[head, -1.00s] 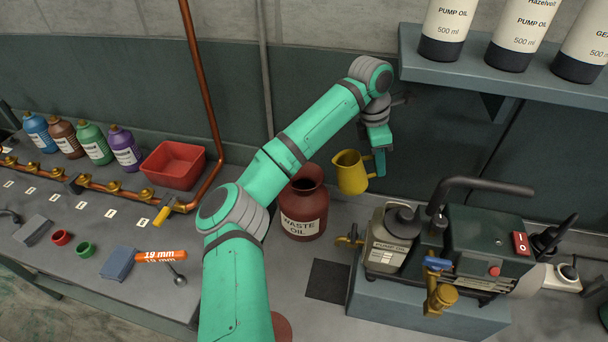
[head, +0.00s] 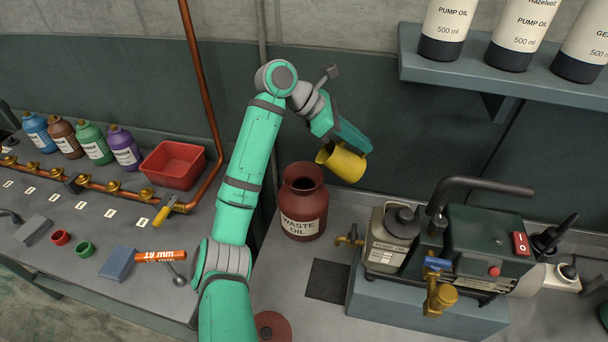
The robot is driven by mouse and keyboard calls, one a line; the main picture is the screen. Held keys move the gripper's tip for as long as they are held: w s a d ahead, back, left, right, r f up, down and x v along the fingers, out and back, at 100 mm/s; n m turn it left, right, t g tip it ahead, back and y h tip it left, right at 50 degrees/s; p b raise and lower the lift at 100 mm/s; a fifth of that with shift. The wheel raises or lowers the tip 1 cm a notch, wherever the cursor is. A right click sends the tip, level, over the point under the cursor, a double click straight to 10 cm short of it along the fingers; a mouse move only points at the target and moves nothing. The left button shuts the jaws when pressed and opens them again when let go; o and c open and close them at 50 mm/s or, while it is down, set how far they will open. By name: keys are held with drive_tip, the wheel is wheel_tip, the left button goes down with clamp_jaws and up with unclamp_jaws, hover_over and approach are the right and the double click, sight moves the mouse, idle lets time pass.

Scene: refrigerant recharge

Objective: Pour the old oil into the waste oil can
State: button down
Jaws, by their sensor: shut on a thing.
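The yellow jug (head: 346,164) is held in the air by my gripper (head: 356,142), which is shut on it. The jug is tilted, with its mouth toward the lower left. The waste oil can (head: 302,210) is a dark red, wide-necked vessel labelled "WASTE OIL", standing upright on the bench with its mouth open. The jug's mouth is above and slightly right of the can's opening, apart from it. I cannot see any oil stream or the jug's contents.
The vacuum pump (head: 445,245) stands on a grey block to the right. A red bin (head: 174,164) sits at the left. A shelf (head: 480,75) with pump oil bottles is at the upper right. A dark red disc (head: 272,326) lies near the front.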

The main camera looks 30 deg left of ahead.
drive_tip(key=shift+s+a+r+t+h, duration=0.4)
drive_tip(key=shift+a+r+h, duration=0.2)
drive_tip(key=shift+r+h, duration=0.2)
drive_tip(key=shift+s+a+r+t+h, duration=0.3)
drive_tip(key=shift+a+r+t+h, duration=0.25)
drive_tip(key=shift+r+h, duration=0.25)
drive_tip(key=shift+a, duration=0.15)
drive_tip(key=shift+s+a+r, duration=0.1)
drive_tip(key=shift+a+r, duration=0.05)
drive_tip(key=a+h, duration=0.1)
drive_tip(key=s+a+r+t, duration=0.1)
drive_tip(key=a+h, duration=0.1)
drive_tip(key=shift+s+r+h, duration=0.25)
drive_tip(key=shift+s+h, duration=0.05)
drive_tip(key=shift+s, duration=0.1)
drive_tip(key=shift+w+t, duration=0.15)
drive_tip(key=shift+t, duration=0.1)
drive_tip(key=shift+a+r+h, duration=0.15)
drive_tip(key=shift+r+h, duration=0.05)
drive_tip(key=shift+h, duration=0.2)
drive_tip(key=shift+s+a+r+t+h, duration=0.15)
drive_tip(key=shift+s+a+t+h, duration=0.25)
drive_tip(key=shift+a+h, duration=0.2)
drive_tip(key=shift+s+a+r+t+h, duration=0.1)
drive_tip(key=shift+s+a+t+h, duration=0.3)
drive_tip(key=shift+a+h, duration=0.15)
idle(0.4)
